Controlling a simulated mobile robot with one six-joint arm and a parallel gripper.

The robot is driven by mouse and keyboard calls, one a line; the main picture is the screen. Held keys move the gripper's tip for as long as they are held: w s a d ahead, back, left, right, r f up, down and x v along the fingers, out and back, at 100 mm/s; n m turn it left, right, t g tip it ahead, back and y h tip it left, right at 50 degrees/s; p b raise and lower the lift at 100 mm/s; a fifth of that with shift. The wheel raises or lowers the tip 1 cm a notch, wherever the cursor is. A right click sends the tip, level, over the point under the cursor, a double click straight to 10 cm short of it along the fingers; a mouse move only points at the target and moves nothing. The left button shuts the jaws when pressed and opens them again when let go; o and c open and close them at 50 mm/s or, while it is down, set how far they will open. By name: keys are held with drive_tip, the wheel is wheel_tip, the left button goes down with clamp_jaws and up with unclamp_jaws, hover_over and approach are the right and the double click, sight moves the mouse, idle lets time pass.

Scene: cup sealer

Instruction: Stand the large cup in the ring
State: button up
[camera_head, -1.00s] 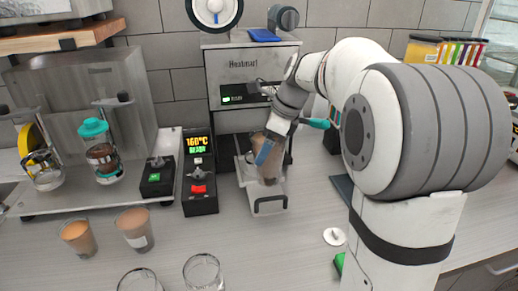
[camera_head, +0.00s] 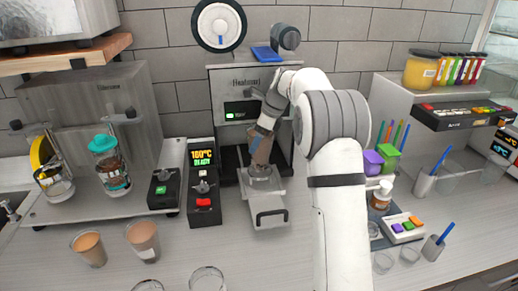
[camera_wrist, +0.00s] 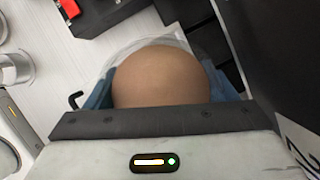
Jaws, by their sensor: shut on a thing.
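The large cup (camera_head: 261,150) is filled with something brown and is in my gripper (camera_head: 262,138). In the wrist view its round brown top (camera_wrist: 170,72) fills the space between my blue fingers. It looks slightly tilted in the head view. The cup is above the ring (camera_head: 262,172) on the pull-out tray (camera_head: 268,203) of the sealer (camera_head: 245,82). I cannot tell whether the cup's base is inside the ring or just over it.
A control box (camera_head: 204,203) with a red button stands left of the tray. Two smaller brown-filled cups (camera_head: 88,247) stand at the front left, with clear glasses (camera_head: 207,279) nearer. A button panel (camera_head: 402,228) and pen cups stand on the right.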

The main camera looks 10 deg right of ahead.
sight(258, 152)
drive_tip(key=shift+f+p, duration=0.5)
drive_tip(key=shift+f, duration=1.9)
drive_tip(key=shift+f, duration=0.3)
drive_tip(key=o, duration=1.4)
drive_tip(key=shift+o, duration=0.2)
